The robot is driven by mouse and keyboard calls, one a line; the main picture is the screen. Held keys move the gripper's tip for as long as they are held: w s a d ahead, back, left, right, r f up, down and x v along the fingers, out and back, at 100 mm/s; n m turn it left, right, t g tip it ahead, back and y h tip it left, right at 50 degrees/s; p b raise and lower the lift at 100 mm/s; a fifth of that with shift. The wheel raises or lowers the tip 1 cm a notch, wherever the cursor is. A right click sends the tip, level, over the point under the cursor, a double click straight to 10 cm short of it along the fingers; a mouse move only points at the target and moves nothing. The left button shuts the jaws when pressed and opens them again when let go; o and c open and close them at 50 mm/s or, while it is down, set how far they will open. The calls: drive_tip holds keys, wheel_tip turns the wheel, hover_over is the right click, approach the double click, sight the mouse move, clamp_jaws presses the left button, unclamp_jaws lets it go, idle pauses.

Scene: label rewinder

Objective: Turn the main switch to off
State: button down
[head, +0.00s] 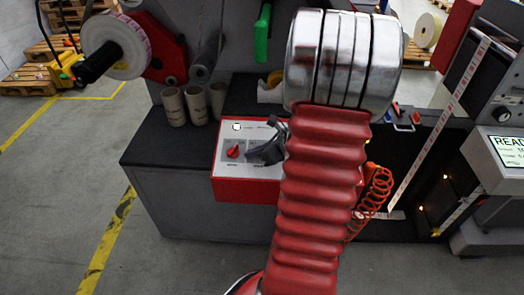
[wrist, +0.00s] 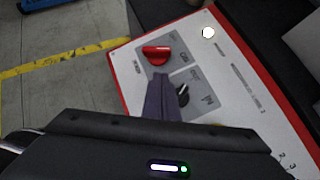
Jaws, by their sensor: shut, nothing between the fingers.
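The control panel (head: 225,185) is a red box with a pale sloping face; its face (wrist: 233,110) fills much of the wrist view. A red rotary knob (head: 233,151), likely the main switch, sits on the panel's left part. In the wrist view the red knob (wrist: 156,55) lies crosswise on a grey patch; its small labels are hard to read. My gripper (head: 254,155) is just right of it in the head view. In the wrist view my gripper (wrist: 161,80) is shut and empty, its tips just below the red knob, with no clear contact.
A black knob (wrist: 184,95) is close to the right of my fingers, partly hidden. A white round button (wrist: 208,32) is at the panel's upper edge. Cardboard cores (head: 173,107) stand behind the panel. A label roll (head: 115,45) hangs at upper left.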

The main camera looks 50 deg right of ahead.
sight(237, 149)
drive_tip(key=shift+w+a+r, duration=0.15)
drive_tip(key=shift+w+r, duration=0.05)
drive_tip(key=shift+w, duration=0.65)
drive_tip(key=shift+w+a+r, duration=0.1)
drive_tip(key=shift+w+r, duration=0.05)
drive_tip(key=shift+w, duration=0.7)
drive_tip(key=shift+d, duration=0.2)
drive_tip(key=shift+a, duration=0.15)
drive_tip(key=shift+n, duration=0.3)
